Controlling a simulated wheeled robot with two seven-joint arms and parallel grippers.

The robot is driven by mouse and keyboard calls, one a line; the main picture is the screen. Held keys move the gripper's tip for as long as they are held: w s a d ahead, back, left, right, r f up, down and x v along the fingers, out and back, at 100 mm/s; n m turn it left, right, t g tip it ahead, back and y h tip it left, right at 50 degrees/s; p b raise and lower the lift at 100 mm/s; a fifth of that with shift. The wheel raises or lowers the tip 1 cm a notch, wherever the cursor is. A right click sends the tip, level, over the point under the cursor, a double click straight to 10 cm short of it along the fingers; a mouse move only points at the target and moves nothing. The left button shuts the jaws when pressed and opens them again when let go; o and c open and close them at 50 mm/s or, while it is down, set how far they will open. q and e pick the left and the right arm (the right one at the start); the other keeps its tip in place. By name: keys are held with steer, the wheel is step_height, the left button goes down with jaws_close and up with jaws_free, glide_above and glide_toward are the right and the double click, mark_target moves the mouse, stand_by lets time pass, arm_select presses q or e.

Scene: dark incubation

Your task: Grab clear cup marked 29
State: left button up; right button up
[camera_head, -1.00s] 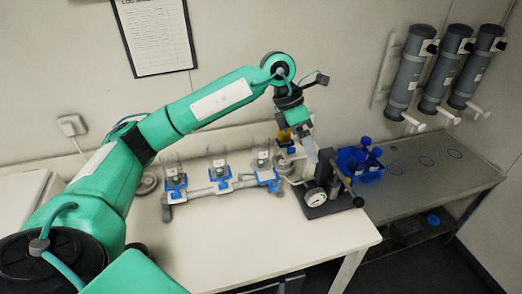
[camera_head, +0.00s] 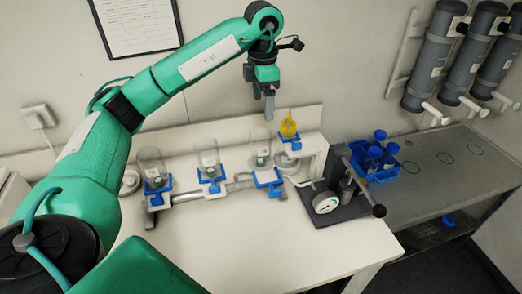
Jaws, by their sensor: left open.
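Three clear cups stand in a row in blue holders on the white table: a left one (camera_head: 153,165), a middle one (camera_head: 209,160) and a right one (camera_head: 261,150). Their markings are too small to read, so I cannot tell which is 29. My left gripper (camera_head: 269,112) points down, open and empty, and appears above the right cup, apart from it. My right gripper is not in view.
A yellow item (camera_head: 288,127) sits on a blue holder right of the cups. A dark stand with a round gauge (camera_head: 326,202) and a blue rack of bottles (camera_head: 374,163) stand further right. The white table's front (camera_head: 240,240) is clear.

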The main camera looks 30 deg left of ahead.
mark_target(260, 133)
arm_select(q)
steer(key=shift+w+a+f, duration=0.2)
steer(key=shift+w+f, duration=0.15)
steer(key=shift+f, duration=0.1)
steer(key=shift+w+a+f, duration=0.15)
steer(key=shift+w+f, duration=0.15)
steer(key=shift+f, duration=0.4)
steer(key=shift+s+d+f, duration=0.1)
steer(key=shift+s+f, duration=0.1)
steer(key=shift+f, duration=0.1)
step_height(260, 133, down, 7)
steer(key=shift+s+r+p, duration=0.1)
steer(key=shift+r+p, duration=0.05)
steer(key=shift+p, duration=0.25)
steer(key=f+p, duration=0.2)
steer(key=f, duration=0.1)
steer(key=f+p, duration=0.1)
steer(key=shift+a+f, duration=0.25)
steer(key=shift+a, duration=0.15)
steer(key=shift+f, duration=0.5)
steer(key=c, duration=1.1)
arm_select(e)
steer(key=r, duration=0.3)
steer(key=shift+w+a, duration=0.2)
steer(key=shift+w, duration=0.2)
arm_select(q)
steer(key=shift+r, duration=0.1)
